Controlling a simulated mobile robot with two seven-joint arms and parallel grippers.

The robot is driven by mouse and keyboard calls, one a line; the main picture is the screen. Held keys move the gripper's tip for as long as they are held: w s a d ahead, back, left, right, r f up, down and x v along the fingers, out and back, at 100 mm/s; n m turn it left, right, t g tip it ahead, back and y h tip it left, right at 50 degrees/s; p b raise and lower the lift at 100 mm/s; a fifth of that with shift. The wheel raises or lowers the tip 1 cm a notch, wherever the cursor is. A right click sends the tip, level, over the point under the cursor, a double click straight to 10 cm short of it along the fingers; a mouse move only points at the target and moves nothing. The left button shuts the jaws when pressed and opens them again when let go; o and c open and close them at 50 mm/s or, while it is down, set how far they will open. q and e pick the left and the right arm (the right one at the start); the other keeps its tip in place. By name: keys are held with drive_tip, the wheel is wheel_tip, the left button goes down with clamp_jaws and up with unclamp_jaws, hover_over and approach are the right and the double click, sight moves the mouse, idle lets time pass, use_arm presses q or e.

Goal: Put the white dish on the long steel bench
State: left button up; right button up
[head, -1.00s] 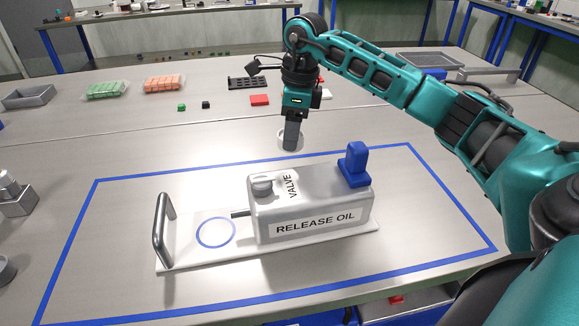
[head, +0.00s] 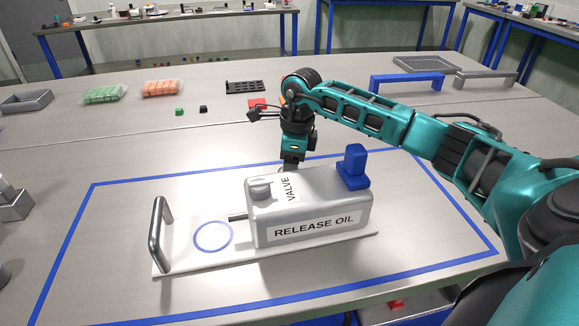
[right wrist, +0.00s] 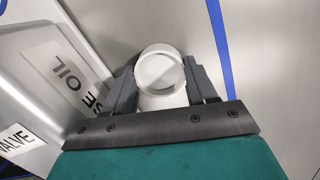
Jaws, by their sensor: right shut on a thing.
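My right gripper (head: 290,164) is shut on the white dish and hangs just behind the grey drum block (head: 310,205). In the right wrist view the dish (right wrist: 160,78) shows as a round white cup with a rim, held between the two fingers (right wrist: 160,88). In the head view the block hides nearly all of the dish. The dish is low over the steel bench (head: 110,232); I cannot tell whether it touches the surface. My left gripper is not in view.
The block, labelled RELEASE OIL, stands on a white plate (head: 190,259) with a steel handle (head: 158,235) and a blue ring (head: 213,236). Blue tape (head: 65,250) frames this area. Green (head: 101,94) and orange (head: 160,88) packs and a grey tray (head: 27,102) lie farther back.

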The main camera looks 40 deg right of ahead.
drive_tip(key=o, duration=1.1)
drive_tip(key=shift+f, duration=0.1)
drive_tip(key=shift+c, duration=0.2)
wheel_tip(320, 180, up, 12)
drive_tip(key=d+p, duration=0.1)
drive_tip(key=shift+s, duration=0.45)
drive_tip(key=shift+s, duration=0.1)
